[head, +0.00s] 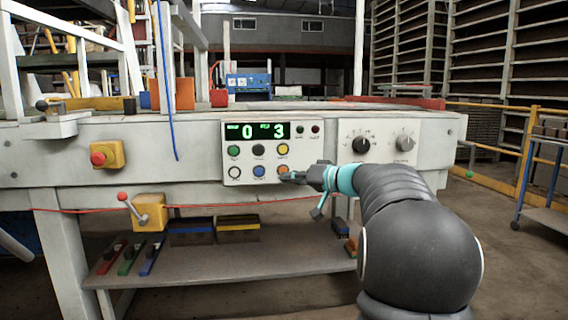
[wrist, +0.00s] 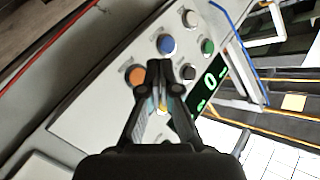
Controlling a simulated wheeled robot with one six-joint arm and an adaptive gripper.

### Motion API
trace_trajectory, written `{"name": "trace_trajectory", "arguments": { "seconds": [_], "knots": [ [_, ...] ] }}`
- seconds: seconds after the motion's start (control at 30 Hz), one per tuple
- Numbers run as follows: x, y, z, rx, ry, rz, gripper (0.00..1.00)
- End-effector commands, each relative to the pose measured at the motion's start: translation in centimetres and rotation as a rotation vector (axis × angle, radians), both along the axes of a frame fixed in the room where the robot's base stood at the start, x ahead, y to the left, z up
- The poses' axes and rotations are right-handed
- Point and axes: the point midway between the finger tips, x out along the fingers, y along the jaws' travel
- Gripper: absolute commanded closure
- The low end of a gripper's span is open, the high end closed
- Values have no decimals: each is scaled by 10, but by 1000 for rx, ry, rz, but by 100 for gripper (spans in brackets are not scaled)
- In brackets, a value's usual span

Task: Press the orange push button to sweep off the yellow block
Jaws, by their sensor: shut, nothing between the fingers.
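The orange push button (head: 283,170) is at the bottom right of the button group on the white control panel (head: 228,163). In the wrist view the orange button (wrist: 137,76) shows just left of my fingertips. My gripper (head: 285,177) is shut and empty, its tip at the button's lower edge in the head view. It also shows in the wrist view (wrist: 170,70). I cannot tell whether it touches the button.
Close by are the blue button (head: 259,171) and yellow button (head: 283,149). The green display (head: 258,131) reads 0 and 3. Two knobs (head: 362,145) sit to the right. A red emergency button (head: 98,158) and a red-tipped lever (head: 122,196) are at the left.

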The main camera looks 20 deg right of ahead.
Motion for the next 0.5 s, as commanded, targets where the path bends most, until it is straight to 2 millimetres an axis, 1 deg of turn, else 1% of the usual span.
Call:
{"name": "trace_trajectory", "arguments": {
  "seconds": [0.1, 0.2, 0.33, 0.5],
  "knots": [
    [13, -3, 0, 0, 0, 1, 100],
    [20, -5, 0, 0, 0, 1, 100],
    [25, -7, 0, 0, 0, 1, 100],
    [27, -7, 0, 0, 0, 0, 100]
  ]
}}
